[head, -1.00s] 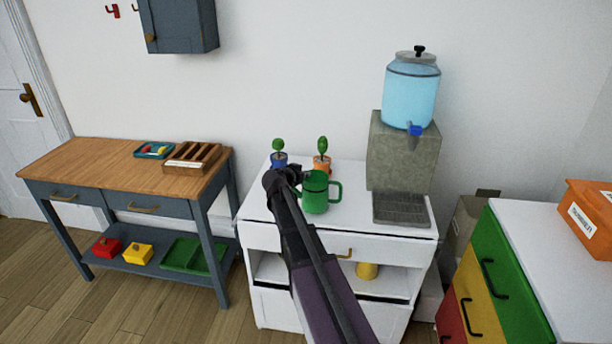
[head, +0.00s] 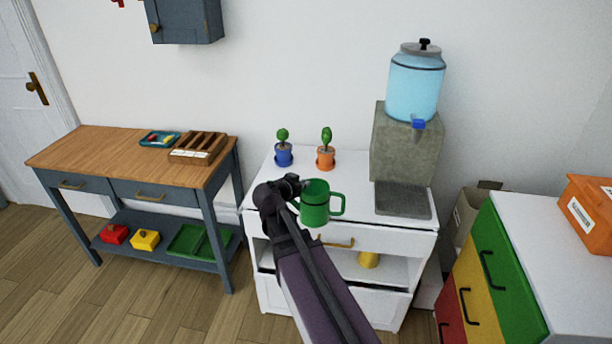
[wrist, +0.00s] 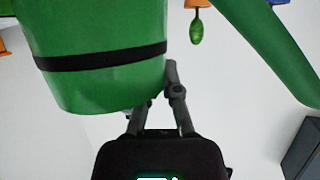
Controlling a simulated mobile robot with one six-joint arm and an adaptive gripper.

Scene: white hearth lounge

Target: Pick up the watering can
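The green watering can (head: 315,205) is held by my gripper (head: 301,190) at its left side, near the front edge of the white cabinet top (head: 357,190). Its handle points right. In the wrist view the can (wrist: 100,85) fills the upper left, with a dark band round it and a long green part reaching to the right. The fingers of my gripper (wrist: 160,105) reach to its lower side; one fingertip is partly hidden by the can. The can looks about upright, clear of the plants.
A blue-potted plant (head: 284,155) and an orange-potted plant (head: 326,158) stand at the back of the cabinet top. A water dispenser (head: 407,145) stands at its right. A wooden-topped table (head: 110,158) is at the left, a coloured drawer unit (head: 490,265) at the right.

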